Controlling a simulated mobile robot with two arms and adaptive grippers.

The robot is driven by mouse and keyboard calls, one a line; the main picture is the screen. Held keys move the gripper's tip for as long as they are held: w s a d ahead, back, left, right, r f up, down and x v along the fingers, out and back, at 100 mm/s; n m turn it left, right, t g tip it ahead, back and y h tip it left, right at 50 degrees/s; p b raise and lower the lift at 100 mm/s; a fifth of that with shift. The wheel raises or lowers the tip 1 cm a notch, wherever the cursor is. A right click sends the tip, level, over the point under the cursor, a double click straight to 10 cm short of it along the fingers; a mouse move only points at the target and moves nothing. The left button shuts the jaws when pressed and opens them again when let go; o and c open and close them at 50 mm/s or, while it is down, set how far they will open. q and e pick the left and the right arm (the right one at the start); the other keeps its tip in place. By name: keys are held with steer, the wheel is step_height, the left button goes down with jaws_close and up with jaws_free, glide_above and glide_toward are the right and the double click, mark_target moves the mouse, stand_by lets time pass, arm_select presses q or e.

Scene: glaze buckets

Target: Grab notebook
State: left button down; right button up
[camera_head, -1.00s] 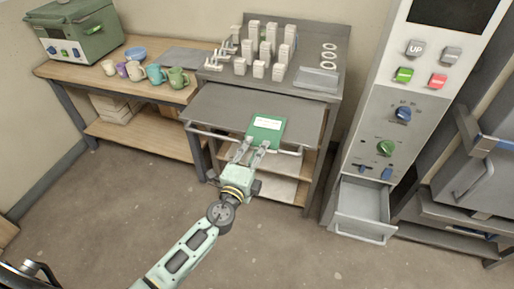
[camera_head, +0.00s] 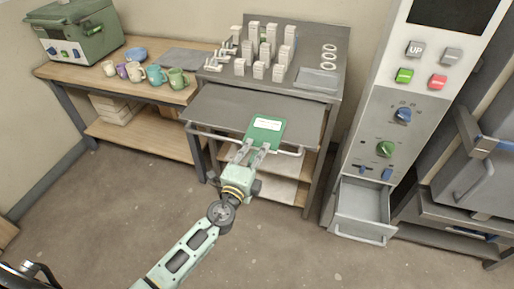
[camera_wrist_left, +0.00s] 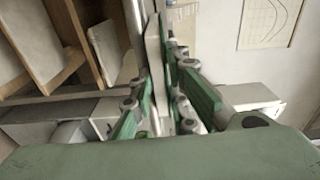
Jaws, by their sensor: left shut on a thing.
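The green notebook (camera_head: 265,130) with a white label is at the front edge of the grey pull-out shelf of the metal cart. My left gripper (camera_head: 251,152) reaches it from the front, with its fingers at the notebook's near edge. In the left wrist view, the fingers (camera_wrist_left: 165,100) are closed on a thin pale edge with green beside it, the notebook (camera_wrist_left: 153,60) seen edge-on. Whether the notebook touches the shelf is hard to tell. My right gripper is not in view.
The cart's handle bar (camera_head: 290,152) runs along the shelf front. White test pieces (camera_head: 265,45) stand on the cart top. Mugs (camera_head: 157,74) stand on the wooden table at left. An open drawer (camera_head: 361,205) juts out at right.

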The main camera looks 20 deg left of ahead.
arm_select(q)
steer(key=shift+r, duration=0.1)
stand_by(0.3)
step_height(320, 180, up, 3)
steer(key=shift+f+p, duration=0.15)
steer(key=shift+p, duration=1.1)
steer(key=shift+f, duration=0.15)
steer(key=s+r, duration=0.2)
steer(key=s, duration=0.5)
steer(key=s+a+r+p, duration=0.1)
steer(key=s+r, duration=0.2)
steer(key=s, duration=0.4)
steer(key=shift+a, duration=0.15)
